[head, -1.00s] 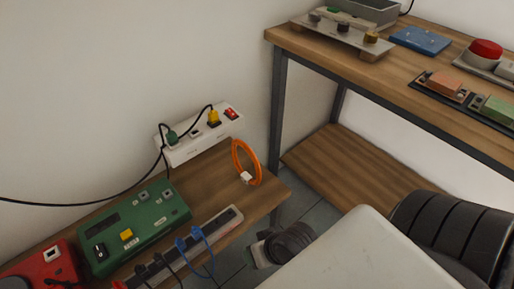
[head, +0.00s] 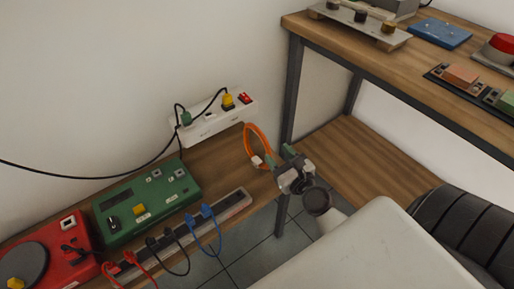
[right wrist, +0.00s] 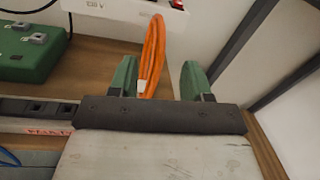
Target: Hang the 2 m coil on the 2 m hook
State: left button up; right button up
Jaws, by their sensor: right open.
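An orange cable coil (head: 251,140) with a white tag (head: 257,161) stands near the right end of the low wooden bench, beside the white power strip. I cannot read a length on the tag. My right gripper (head: 279,156) is open at the coil's lower right side. In the right wrist view the coil (right wrist: 153,50) shows between the two green fingertips (right wrist: 158,78), closer to the left one. I cannot tell whether a finger touches it. No hook can be made out. My left gripper is not in view.
A white power strip (head: 222,123) with plugs sits behind the coil. A green box (head: 148,203), a red unit (head: 70,248) and a strip with blue, black and red leads (head: 232,205) occupy the low bench.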

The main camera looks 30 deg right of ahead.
aim_at(264, 140)
jog(key=w, duration=0.2)
jog(key=shift+w, duration=0.4)
jog(key=w, duration=0.4)
jog(key=shift+w+r, duration=0.1)
jog(key=shift+w, duration=0.5)
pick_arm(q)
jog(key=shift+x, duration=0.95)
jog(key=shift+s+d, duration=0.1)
pick_arm(e)
grip_shut()
